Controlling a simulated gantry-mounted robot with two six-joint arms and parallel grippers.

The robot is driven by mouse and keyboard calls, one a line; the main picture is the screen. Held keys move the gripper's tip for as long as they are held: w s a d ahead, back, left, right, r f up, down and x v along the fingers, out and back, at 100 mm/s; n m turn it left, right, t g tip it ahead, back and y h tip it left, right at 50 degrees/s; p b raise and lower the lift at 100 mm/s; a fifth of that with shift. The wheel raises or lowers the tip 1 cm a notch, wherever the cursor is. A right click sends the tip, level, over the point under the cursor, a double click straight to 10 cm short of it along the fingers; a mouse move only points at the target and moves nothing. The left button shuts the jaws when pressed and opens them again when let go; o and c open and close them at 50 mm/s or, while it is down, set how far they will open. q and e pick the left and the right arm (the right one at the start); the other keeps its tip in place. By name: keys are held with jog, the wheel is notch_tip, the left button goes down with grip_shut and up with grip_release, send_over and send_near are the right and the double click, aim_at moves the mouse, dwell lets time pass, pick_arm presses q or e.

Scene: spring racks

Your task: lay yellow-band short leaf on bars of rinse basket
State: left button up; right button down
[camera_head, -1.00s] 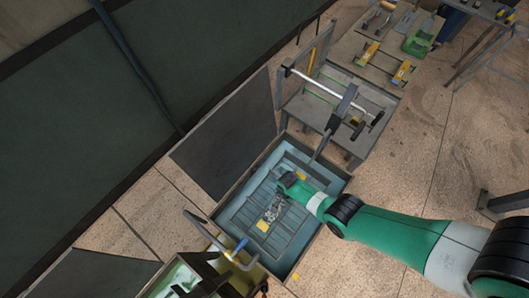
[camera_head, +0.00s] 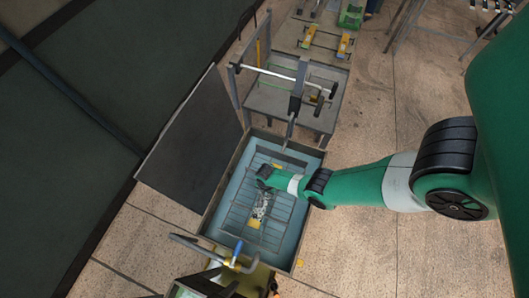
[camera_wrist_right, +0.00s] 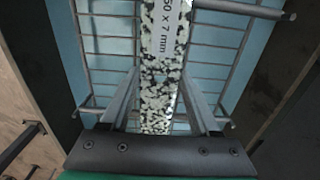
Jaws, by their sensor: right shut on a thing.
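A speckled black-and-white leaf (camera_wrist_right: 160,45) with a white label ending in "50 x 7 mm" lies between the fingers of my right gripper (camera_wrist_right: 160,85), which is shut on it. In the head view the speckled leaf (camera_head: 262,204) shows just below my gripper, with a yellow patch (camera_head: 253,222) at its lower end. The wire rinse basket (camera_head: 233,208) sits in a blue-lined tank. Its bars (camera_wrist_right: 104,45) show on both sides of the leaf in the wrist view. I cannot tell whether the leaf touches the bars. My left gripper is not in view.
The tank rim (camera_head: 314,196) surrounds the basket. A grey upright panel (camera_head: 190,140) stands at its left. A bench with a press-like frame (camera_head: 297,92) stands behind it, and a bent handle (camera_head: 200,245) is at the near left. Bare floor lies to the right.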

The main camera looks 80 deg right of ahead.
jog(key=shift+r, duration=0.1)
jog(key=shift+f+b, duration=0.4)
jog(key=shift+f, duration=0.1)
jog(key=shift+c, duration=0.6)
grip_release()
